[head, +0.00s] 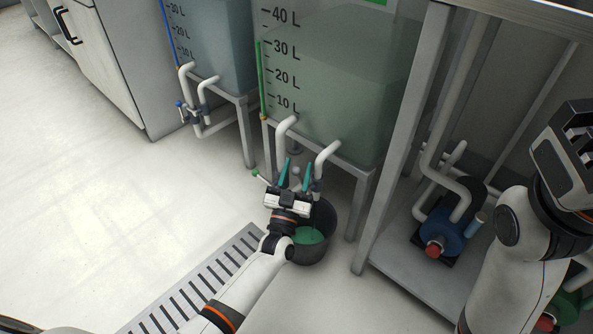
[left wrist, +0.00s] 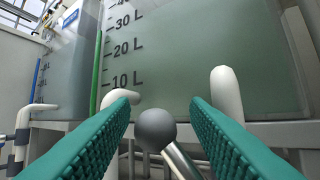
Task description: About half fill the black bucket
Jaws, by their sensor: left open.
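The black bucket (head: 323,253) stands on the floor under the green-marked tank (head: 345,95), partly hidden by my left arm. Green liquid (head: 307,236) shows inside it, and a thin green streak appears above the liquid. My left gripper (head: 296,172), with teal fingers, is open beneath the tank's front pipes. In the left wrist view a grey ball knob (left wrist: 156,130) on a metal lever sits between the open fingers (left wrist: 160,108); neither finger visibly touches it. The valve body is hidden.
A blue-marked tank (head: 215,45) with its own pipes and valve stands to the left. A floor drain grate (head: 200,280) runs beside my left arm. A shelf frame (head: 405,262) with a blue pump (head: 440,228) is on the right. The floor at left is clear.

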